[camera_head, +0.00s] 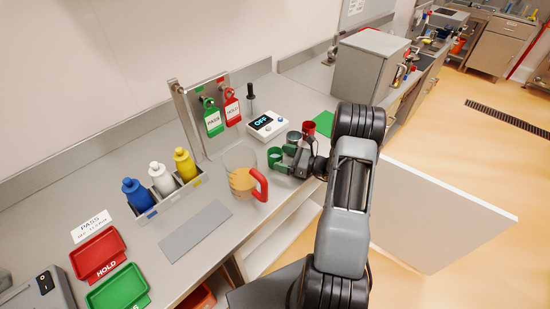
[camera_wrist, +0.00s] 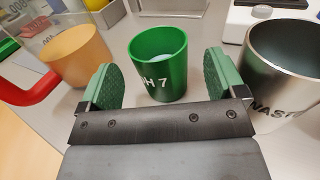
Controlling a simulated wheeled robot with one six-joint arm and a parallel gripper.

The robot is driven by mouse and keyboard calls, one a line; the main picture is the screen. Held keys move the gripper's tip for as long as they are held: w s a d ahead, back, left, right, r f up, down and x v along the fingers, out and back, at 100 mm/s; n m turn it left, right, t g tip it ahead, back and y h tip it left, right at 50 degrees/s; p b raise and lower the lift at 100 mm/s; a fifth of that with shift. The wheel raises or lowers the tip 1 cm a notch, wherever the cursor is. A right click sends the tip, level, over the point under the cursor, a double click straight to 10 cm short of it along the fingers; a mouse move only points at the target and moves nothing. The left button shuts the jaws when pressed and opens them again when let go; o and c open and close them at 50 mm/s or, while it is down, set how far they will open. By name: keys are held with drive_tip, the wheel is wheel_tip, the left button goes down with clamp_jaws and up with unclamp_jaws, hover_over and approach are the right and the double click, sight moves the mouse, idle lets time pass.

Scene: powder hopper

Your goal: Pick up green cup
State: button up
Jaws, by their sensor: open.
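The green cup (camera_wrist: 158,66) stands upright on the grey counter, with white lettering ending in "H 7" on its side and something pale inside it. It also shows in the head view (camera_head: 274,156), just left of my gripper. My gripper (camera_wrist: 164,84) is open and empty. In the wrist view its two green-padded fingers lie left and right of the cup's near side, with the cup ahead between them. In the head view the gripper (camera_head: 285,161) is partly hidden by my wrist.
A jug with a red handle (camera_head: 261,184) stands left of the cup. A metal cup (camera_wrist: 284,68) is close on the right. A red cup (camera_head: 308,129) stands behind. A hanging tag stand, bottle rack and trays (camera_head: 98,252) fill the left. A grey mat (camera_head: 196,231) lies clear.

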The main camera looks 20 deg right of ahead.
drive_tip(key=shift+x, duration=1.3)
drive_tip(key=c, duration=1)
